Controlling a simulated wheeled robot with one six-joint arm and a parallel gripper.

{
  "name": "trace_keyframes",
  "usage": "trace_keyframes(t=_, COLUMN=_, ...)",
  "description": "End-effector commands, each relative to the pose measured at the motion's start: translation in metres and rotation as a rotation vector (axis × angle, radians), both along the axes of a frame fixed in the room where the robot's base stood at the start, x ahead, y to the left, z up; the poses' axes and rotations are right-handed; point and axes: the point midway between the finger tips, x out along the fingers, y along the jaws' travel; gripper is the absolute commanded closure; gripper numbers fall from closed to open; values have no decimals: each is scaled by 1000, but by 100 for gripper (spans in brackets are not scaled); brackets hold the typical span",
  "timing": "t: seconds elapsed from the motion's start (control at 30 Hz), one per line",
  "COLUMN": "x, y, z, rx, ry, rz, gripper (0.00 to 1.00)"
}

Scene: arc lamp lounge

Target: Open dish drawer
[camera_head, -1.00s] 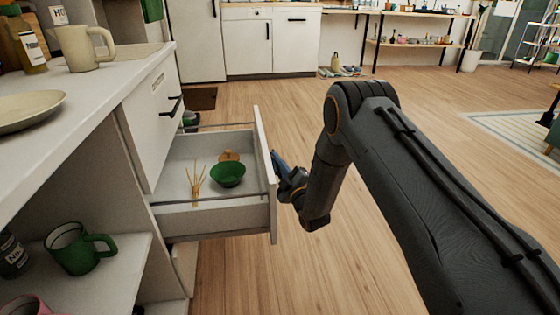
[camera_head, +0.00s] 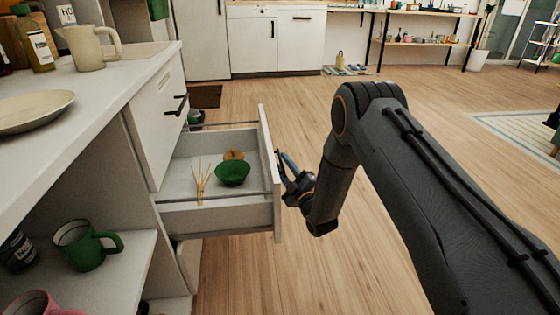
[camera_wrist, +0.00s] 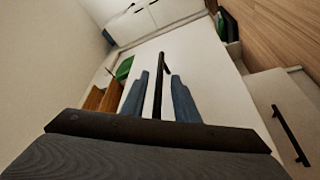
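The dish drawer (camera_head: 268,170) stands pulled well out of the cabinet, its white front facing right. Inside it are a green bowl (camera_head: 232,173), a round tan item (camera_head: 234,155) and several thin tan sticks (camera_head: 201,182). My gripper (camera_head: 285,166) is just right of the drawer front. In the wrist view, its two blue fingers (camera_wrist: 160,97) stand apart on either side of the black drawer handle (camera_wrist: 158,72), with gaps visible on both sides. The gripper is open and holds nothing.
A closed drawer with a black handle (camera_head: 176,106) is above. The countertop (camera_head: 105,88) carries a cream mug (camera_head: 92,47) and a plate (camera_head: 32,110). A green mug (camera_head: 86,244) sits on the open shelf below. The wooden floor (camera_head: 300,110) around the drawer is clear.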

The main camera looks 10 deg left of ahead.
Motion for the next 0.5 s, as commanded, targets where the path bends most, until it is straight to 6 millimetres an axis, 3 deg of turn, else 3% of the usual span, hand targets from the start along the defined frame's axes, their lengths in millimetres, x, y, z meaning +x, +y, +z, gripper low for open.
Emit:
trace_keyframes(t=0.2, x=-29, y=-23, z=-6, rx=1, ry=3, rz=-1, gripper=72)
trace_keyframes(t=0.5, x=-45, y=-35, z=-12, rx=0, ry=0, rz=1, gripper=72)
